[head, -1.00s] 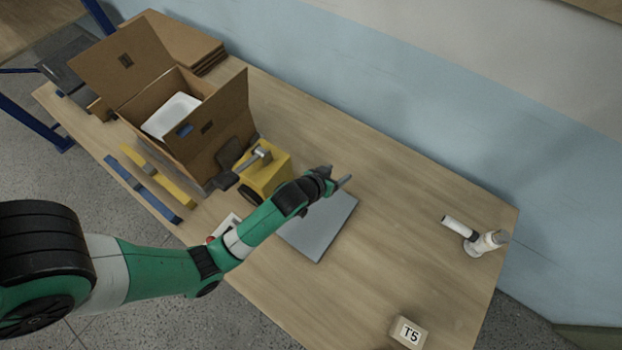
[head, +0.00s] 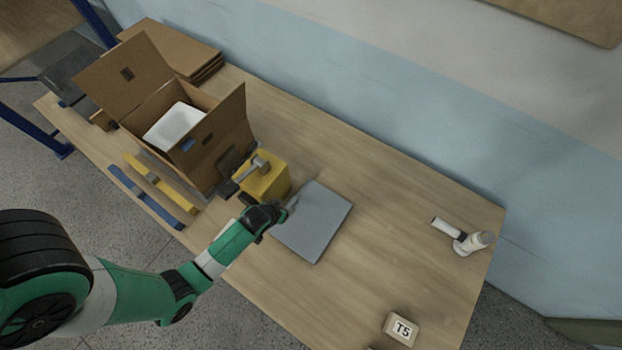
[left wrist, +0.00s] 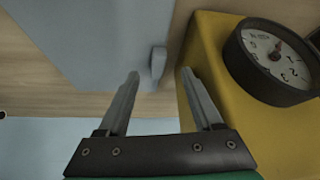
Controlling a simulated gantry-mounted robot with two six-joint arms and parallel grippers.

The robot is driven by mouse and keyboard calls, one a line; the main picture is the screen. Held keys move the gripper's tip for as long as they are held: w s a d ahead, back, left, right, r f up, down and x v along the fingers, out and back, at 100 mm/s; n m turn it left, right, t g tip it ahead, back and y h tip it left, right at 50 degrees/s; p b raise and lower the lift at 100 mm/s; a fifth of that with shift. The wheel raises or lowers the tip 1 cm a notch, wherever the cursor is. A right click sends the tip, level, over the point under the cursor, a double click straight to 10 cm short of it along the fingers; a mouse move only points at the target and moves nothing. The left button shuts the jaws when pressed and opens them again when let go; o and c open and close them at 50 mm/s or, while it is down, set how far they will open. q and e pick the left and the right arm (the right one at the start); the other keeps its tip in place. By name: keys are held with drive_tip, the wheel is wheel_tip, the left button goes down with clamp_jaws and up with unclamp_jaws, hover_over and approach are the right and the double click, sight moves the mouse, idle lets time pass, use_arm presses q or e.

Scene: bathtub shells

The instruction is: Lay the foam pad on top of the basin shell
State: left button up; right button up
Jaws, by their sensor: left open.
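The foam pad (head: 318,225) is a flat grey sheet lying on the table. In the left wrist view the pad (left wrist: 85,35) fills the upper left, and a small raised tab (left wrist: 158,62) stands at its edge. The basin shell (head: 172,126) is white and sits inside the open cardboard box. My left gripper (head: 292,202) is at the pad's left edge, beside the yellow block. In the left wrist view its open fingers (left wrist: 157,74) point toward the tab, with nothing visibly clamped. I cannot tell whether they touch it. My right gripper is not in view.
The yellow block (head: 268,181) with a gauge (left wrist: 272,58) stands close beside the left gripper. The cardboard box (head: 222,150) has raised flaps. A white dispenser-like object (head: 470,242) and a T5 block (head: 401,329) lie right. The table between is clear.

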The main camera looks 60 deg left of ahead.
sight(288, 207)
use_arm(q)
drive_tip(key=b+x, duration=0.1)
drive_tip(key=x, duration=0.4)
drive_tip(key=shift+s+d+f, duration=0.1)
drive_tip(key=shift+d+f, duration=0.05)
drive_tip(key=shift+f, duration=0.1)
clamp_jaws()
